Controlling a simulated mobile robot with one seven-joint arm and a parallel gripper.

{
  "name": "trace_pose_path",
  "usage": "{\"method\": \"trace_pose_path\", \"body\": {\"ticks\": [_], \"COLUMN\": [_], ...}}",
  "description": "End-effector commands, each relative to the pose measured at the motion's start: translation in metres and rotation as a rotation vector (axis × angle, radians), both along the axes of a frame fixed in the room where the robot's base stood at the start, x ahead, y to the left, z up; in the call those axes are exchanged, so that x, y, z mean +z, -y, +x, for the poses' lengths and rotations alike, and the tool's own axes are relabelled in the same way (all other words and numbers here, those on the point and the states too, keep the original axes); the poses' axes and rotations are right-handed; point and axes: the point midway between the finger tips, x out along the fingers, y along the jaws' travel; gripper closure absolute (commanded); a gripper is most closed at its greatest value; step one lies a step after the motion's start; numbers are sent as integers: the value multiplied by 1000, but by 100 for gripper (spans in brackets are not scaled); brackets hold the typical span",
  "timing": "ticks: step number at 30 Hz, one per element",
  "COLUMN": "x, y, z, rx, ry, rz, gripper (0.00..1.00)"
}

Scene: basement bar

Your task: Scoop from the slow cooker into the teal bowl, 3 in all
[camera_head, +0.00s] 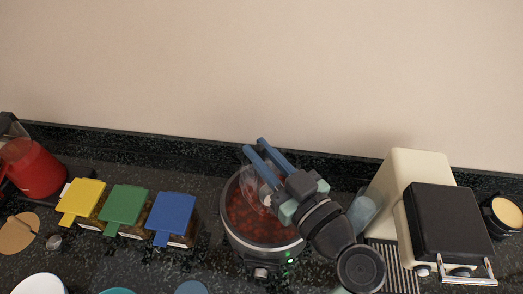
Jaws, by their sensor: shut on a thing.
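The slow cooker (228,232) stands on the dark counter, open, with small reddish-brown pieces (256,222) inside. My gripper (266,157) reaches over it from the right, its two blue fingers pointing up and left above the cooker's far rim. It is shut on a clear scoop (249,183), which shows at the cooker's left inner side; its contents and how deep it sits are unclear. The teal bowl (117,291) shows only as a sliver of rim at the bottom edge; its inside is out of view.
Yellow (83,196), green (125,205) and blue (171,214) lidded containers stand left of the cooker. A red pitcher (35,170) is at the far left. A clear bluish vessel (362,210) and a cream-and-black appliance (440,225) stand to the right. The wall closes the back.

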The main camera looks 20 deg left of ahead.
Motion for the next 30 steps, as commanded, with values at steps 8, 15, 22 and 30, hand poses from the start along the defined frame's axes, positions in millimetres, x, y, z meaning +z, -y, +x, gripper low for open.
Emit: {"method": "trace_pose_path", "body": {"ticks": [8,15,22,30], "x": [-26,-45,-63,-77], "y": [0,0,0,0], "z": [0,0,0,0], "rx": [0,0,0,-1], "ry": [2,1,2,4], "rz": [0,0,0,0], "gripper": [100,100,100,100]}}
